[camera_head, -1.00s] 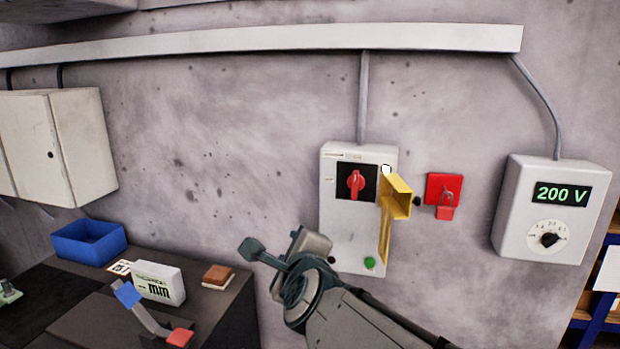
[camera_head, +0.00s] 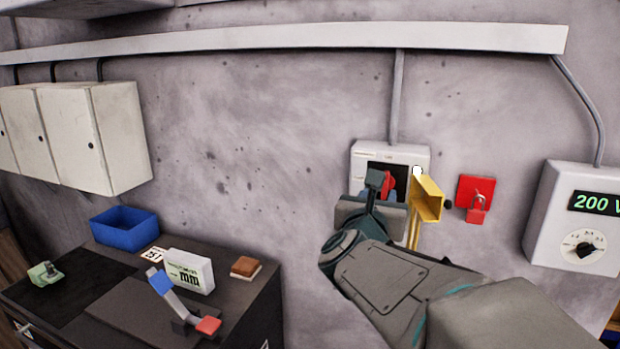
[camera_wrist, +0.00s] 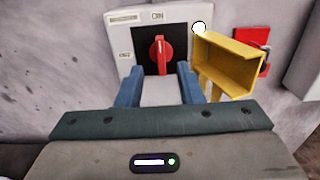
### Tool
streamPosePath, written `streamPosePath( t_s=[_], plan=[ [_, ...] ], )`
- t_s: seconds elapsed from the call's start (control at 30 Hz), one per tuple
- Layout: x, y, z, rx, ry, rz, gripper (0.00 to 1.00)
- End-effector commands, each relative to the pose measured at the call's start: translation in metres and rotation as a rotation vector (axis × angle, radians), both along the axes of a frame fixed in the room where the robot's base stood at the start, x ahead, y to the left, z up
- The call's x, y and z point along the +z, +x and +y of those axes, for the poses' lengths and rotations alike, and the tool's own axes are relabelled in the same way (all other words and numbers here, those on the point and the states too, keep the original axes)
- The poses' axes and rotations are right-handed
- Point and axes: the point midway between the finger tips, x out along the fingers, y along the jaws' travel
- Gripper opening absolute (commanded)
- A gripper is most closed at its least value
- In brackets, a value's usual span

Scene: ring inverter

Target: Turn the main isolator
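The main isolator is a red rotary handle (camera_wrist: 161,54) on a black plate, on a pale wall box (camera_wrist: 120,38). In the wrist view the handle stands upright, towards the ON mark. The handle also shows in the head view (camera_head: 388,184), partly covered by my arm. My gripper (camera_wrist: 160,78) is open, its two blue fingers apart, pointing at the box. The handle appears between and beyond the fingertips, with no contact visible. A yellow hinged cover (camera_wrist: 228,65) stands out from the box's right side, close to the right finger. The lower box is hidden by my arm.
A red padlock (camera_head: 477,208) hangs on a red plate right of the box. A voltage unit (camera_head: 580,215) is farther right. A bench at lower left holds a blue bin (camera_head: 124,229), a white meter box (camera_head: 189,270) and a lever with a red end (camera_head: 207,325).

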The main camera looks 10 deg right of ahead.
Motion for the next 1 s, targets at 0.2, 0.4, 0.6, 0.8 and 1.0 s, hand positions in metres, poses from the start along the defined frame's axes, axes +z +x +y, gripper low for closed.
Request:
streamPosePath(
  t_s=[0.2, 0.4, 0.6, 0.8, 1.0],
  plan=[
    [0.001, 0.031, -0.021, -0.001, 0.000, 0.002, 0.34],
    [0.001, 0.052, -0.035, 0.001, -0.001, 0.002, 0.34],
    [0.000, 0.061, -0.041, 0.001, -0.001, 0.001, 0.34],
    [0.000, 0.063, -0.042, 0.001, -0.001, 0.001, 0.34],
    [0.000, 0.063, -0.042, 0.002, -0.001, 0.001, 0.09]
  ],
)
